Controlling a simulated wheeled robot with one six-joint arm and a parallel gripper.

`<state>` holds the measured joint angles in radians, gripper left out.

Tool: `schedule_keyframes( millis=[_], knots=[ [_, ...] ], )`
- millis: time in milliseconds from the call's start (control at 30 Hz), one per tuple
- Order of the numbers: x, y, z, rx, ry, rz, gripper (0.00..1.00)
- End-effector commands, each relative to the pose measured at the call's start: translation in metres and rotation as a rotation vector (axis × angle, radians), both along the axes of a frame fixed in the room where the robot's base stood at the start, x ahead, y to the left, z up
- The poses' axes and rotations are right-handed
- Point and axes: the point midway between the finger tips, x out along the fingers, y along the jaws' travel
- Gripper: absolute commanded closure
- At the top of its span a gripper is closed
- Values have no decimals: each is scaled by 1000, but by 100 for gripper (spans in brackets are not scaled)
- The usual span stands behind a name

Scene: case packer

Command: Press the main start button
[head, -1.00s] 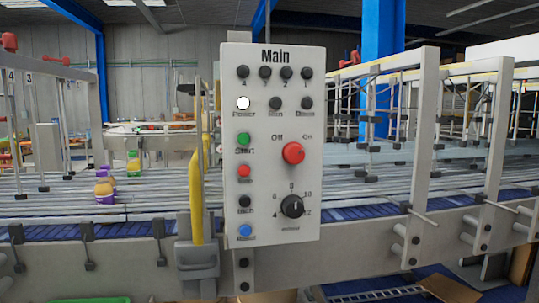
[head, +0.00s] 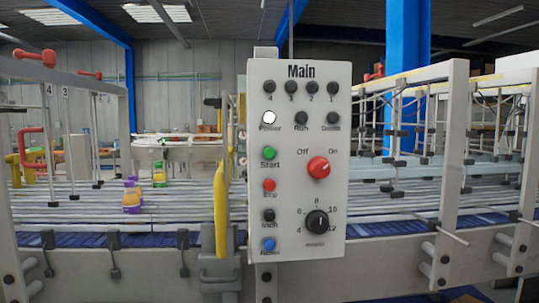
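The main control panel (head: 297,205) is a light grey upright box labelled "Main", right of centre in the head view. The green start button (head: 270,153) sits in its left column, with the word "Start" below it. Beneath it are the red stop button (head: 268,185), a black inch button (head: 268,215) and a blue button (head: 268,244). A red Off/On knob (head: 318,167) and a black dial (head: 317,222) are in the right column. The power lamp (head: 269,118) glows white; the run lamp (head: 301,118) is dark. My gripper is not in view.
A conveyor (head: 80,205) runs behind the panel, with a few purple and yellow containers (head: 131,197) on it. A yellow bar (head: 221,210) stands just left of the panel. Grey frame posts (head: 450,150) stand to the right. Nothing blocks the panel's face.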

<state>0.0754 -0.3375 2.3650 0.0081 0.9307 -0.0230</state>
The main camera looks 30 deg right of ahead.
Motion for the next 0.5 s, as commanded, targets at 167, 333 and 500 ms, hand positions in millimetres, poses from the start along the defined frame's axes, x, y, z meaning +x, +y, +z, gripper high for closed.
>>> schedule_keyframes(
  millis=[167, 333, 500],
  knots=[
    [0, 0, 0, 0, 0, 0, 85],
    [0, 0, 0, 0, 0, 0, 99],
    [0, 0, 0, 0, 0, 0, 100]
  ],
)
